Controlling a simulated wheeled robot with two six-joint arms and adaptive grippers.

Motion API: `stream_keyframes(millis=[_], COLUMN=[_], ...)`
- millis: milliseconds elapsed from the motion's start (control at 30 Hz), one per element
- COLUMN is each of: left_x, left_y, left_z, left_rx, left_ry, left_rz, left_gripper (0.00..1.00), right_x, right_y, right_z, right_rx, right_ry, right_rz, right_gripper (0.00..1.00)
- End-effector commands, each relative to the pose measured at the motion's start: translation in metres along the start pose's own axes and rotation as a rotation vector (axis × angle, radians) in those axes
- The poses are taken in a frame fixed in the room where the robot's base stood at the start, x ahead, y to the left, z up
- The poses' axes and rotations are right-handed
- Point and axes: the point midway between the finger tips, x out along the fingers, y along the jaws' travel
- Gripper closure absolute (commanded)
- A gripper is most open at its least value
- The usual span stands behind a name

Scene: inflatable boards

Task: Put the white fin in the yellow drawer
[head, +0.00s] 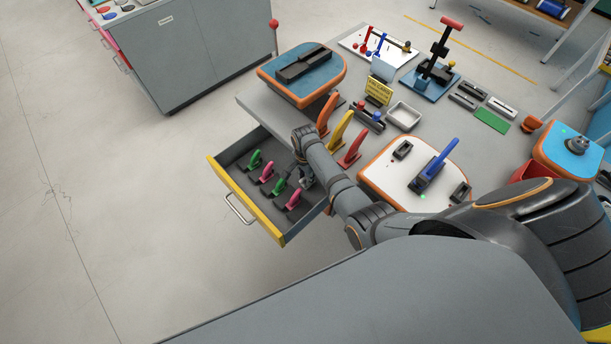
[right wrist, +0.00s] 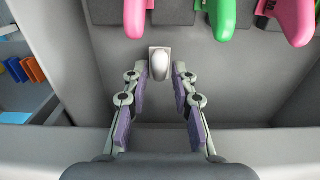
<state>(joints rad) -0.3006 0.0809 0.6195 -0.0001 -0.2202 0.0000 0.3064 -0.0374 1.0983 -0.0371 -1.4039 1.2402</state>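The yellow-fronted drawer (head: 246,204) is pulled open, with several green and pink fins standing in it. My right gripper (head: 306,181) reaches down into the drawer's inner right part. In the right wrist view, the white fin (right wrist: 160,66) is seen end-on, with a rounded white top and a pale square base. It is between the fingertips of my right gripper (right wrist: 160,73), which are apart, with a narrow gap showing on each side. The head view hides the white fin behind my arm. My left gripper is not in view.
A green fin (right wrist: 225,15) and a pink fin (right wrist: 292,20) stand close above and right of the gripper. Orange, yellow and red fins (head: 351,148) stand on the table by the drawer. A blue-topped board (head: 316,79) lies at the table's back corner.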

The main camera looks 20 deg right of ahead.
Motion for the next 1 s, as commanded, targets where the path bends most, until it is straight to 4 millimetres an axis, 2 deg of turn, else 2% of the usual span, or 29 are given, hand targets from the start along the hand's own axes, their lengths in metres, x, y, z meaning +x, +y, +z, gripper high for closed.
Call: stream_keyframes(millis=[367, 533, 800, 1000], left_x=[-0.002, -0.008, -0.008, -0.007], left_y=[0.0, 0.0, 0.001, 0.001], left_z=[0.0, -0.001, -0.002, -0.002], left_rx=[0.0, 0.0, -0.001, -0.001], left_ry=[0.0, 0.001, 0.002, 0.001], left_rz=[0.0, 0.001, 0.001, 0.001], left_gripper=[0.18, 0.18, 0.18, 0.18], right_x=[-0.001, -0.03, -0.097, -0.125], right_y=[0.003, 0.0, 0.0, 0.0], right_z=[0.002, 0.001, 0.001, 0.001], right_rx=[0.0, 0.0, 0.0, 0.0], right_ry=[-0.004, -0.002, -0.001, -0.001], right_rz=[0.005, -0.001, -0.001, 0.001], right_gripper=[0.63, 0.63, 0.63, 0.63])
